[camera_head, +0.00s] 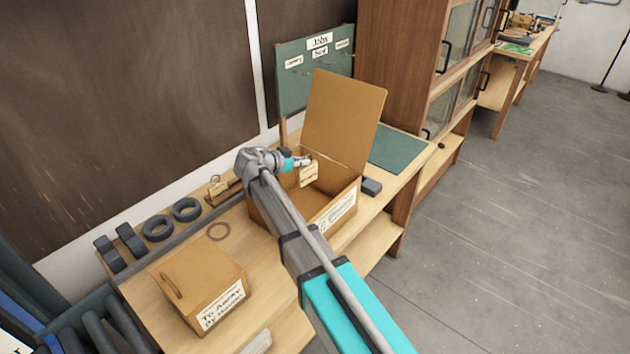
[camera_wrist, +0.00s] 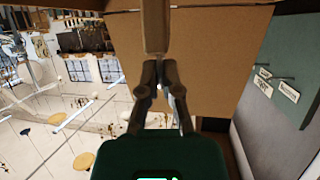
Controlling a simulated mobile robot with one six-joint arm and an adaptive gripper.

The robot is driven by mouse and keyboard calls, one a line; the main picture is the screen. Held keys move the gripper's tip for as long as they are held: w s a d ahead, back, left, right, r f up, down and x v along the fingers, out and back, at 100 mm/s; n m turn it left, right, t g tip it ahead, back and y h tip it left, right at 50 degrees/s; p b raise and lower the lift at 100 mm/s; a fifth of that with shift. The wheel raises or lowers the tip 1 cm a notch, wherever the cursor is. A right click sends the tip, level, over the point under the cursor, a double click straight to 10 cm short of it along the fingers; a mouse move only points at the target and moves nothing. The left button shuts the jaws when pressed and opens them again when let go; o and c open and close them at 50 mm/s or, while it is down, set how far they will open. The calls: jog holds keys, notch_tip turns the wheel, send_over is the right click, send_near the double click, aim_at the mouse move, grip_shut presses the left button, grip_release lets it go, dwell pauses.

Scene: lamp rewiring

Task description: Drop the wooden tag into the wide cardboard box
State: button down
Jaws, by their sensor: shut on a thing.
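The wide cardboard box (camera_head: 338,212) stands open on the bench, its lid (camera_head: 343,115) raised at the back and a white label on its front. My gripper (camera_head: 303,162) is over the box opening and shut on the wooden tag (camera_head: 308,175). The tag is a small pale piece with dark marks, hanging above the box's inside. In the wrist view my fingers (camera_wrist: 168,75) close on a brown piece, seemingly the tag, with the cardboard lid (camera_wrist: 225,60) behind. My arm hides part of the box's left front.
A smaller closed cardboard box (camera_head: 198,283) with a label stands at the front left. Dark rings (camera_head: 158,229) lie behind it. A small dark block (camera_head: 371,187) and a green mat (camera_head: 398,150) lie right of the wide box. A green label board (camera_head: 313,65) stands behind.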

jog(key=shift+f, duration=0.15)
jog(key=c, duration=0.7)
grip_release()
